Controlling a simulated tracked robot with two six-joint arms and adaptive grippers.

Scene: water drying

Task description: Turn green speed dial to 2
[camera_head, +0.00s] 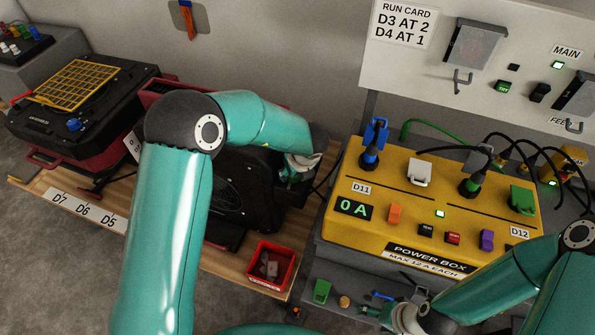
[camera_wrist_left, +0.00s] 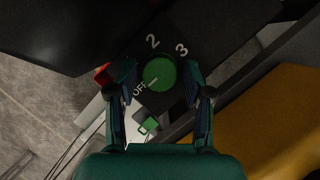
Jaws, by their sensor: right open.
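The green speed dial (camera_wrist_left: 160,74) shows in the left wrist view on a dark panel with the marks OFF, 2 and 3. Its white line points down-left, toward OFF. My left gripper (camera_wrist_left: 158,78) is open, with one finger on each side of the dial; I cannot tell whether either touches it. In the head view my left gripper (camera_head: 302,168) is at the right side of a black machine (camera_head: 240,195), and the dial is hidden there. My right gripper (camera_head: 376,304) is open and empty, low in front of the yellow power box (camera_head: 345,230).
The power box carries cables, plugs and several coloured switches. A red bin (camera_head: 285,262) with dark pieces stands on the wooden bench's front edge. A green block (camera_head: 321,291) lies near my right gripper. A black device with a yellow grid (camera_head: 75,82) stands at the left.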

